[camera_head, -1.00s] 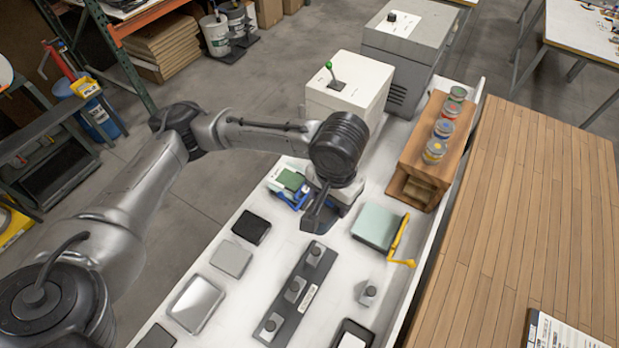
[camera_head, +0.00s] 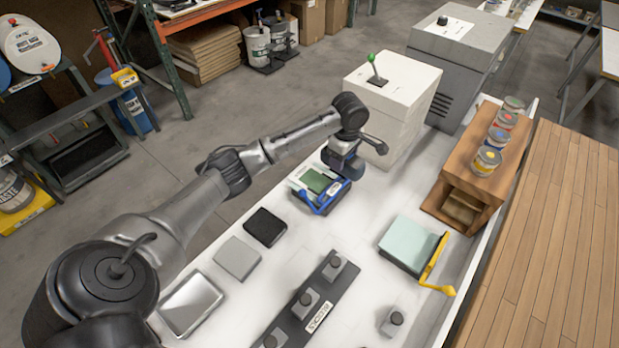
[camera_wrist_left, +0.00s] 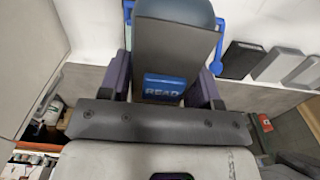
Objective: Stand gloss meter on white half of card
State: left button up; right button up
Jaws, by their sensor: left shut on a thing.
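My left gripper (camera_head: 345,163) is shut on a dark grey device with a blue button, which I take to be the gloss meter (camera_head: 342,168). In the left wrist view the gloss meter (camera_wrist_left: 165,55) sits between the two fingers (camera_wrist_left: 162,88), its blue READ label facing the camera. In the head view it is at the far right edge of a blue-framed board with a white and green top (camera_head: 318,181). I take this to be the card's holder, but its white half is partly hidden. I cannot tell if the meter touches it. My right gripper is out of view.
A black tile (camera_head: 265,227), a grey tile (camera_head: 236,257) and a silver tray (camera_head: 192,303) lie nearer on the white bench. A pale green block with a yellow handle (camera_head: 408,244) is right. A white lever machine (camera_head: 392,95) stands close behind the gripper.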

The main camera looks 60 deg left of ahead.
pick_arm(q)
jog(key=s+a+f, duration=0.1)
jog(key=a+f, duration=0.1)
jog(key=a, duration=0.1)
jog(key=s+a+f, duration=0.2)
jog(key=a, duration=0.2)
jog(key=s+a+f, duration=0.2)
jog(key=a+f, duration=0.1)
jog(key=shift+a, duration=0.25)
jog(key=shift+f+b, duration=0.35)
jog(key=shift+f, duration=1.6)
jog(key=shift+f, duration=0.1)
jog(key=o, duration=1.2)
jog(key=shift+f, duration=0.1)
notch_tip(320, 180, up, 12)
jog(key=shift+r+p, duration=0.2)
jog(key=shift+p, duration=0.2)
jog(key=shift+w, duration=0.1)
